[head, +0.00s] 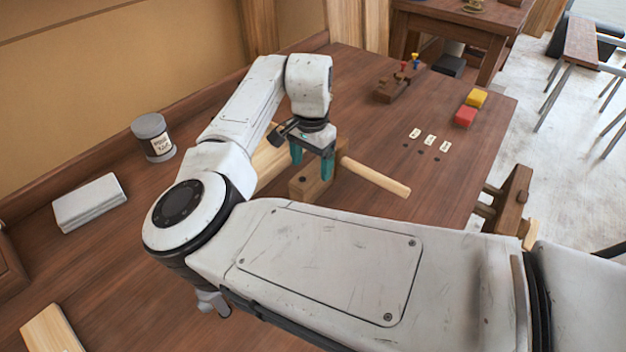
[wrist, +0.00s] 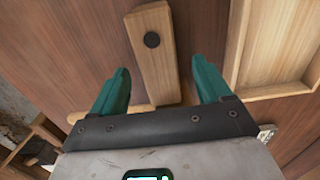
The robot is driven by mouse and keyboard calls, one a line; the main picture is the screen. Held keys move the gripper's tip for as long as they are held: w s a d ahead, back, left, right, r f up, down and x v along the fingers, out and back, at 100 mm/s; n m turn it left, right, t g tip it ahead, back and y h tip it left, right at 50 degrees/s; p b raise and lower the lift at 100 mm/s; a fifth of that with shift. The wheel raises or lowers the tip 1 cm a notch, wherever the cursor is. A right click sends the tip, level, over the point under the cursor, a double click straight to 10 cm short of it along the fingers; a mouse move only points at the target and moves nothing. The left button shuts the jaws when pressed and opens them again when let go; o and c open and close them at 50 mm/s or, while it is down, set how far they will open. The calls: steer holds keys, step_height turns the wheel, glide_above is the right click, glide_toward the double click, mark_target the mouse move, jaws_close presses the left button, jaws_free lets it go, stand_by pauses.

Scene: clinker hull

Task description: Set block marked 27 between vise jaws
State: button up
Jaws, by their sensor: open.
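My gripper (head: 313,168) is open over the bench, its teal fingers pointing down. A wooden block (head: 312,188) with a dark round spot on it lies under the fingers. In the wrist view the block (wrist: 152,55) shows between and beyond the open fingertips (wrist: 162,82), with no finger seen closed on it. No number 27 is legible, so I cannot tell whether this is the marked block. A wooden vise-like frame (head: 511,200) stands at the bench's right edge, partly hidden by my arm. Its jaw gap is not clear.
A round wooden handle (head: 376,177) lies right of the block; I cannot tell whether they join. A light wooden tray (wrist: 238,45) is close by.

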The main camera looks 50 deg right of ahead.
mark_target(313, 170)
steer(key=shift+d+f, duration=0.15)
steer(key=shift+f, duration=1.6)
steer(key=c, duration=1.4)
steer(key=shift+r, duration=0.1)
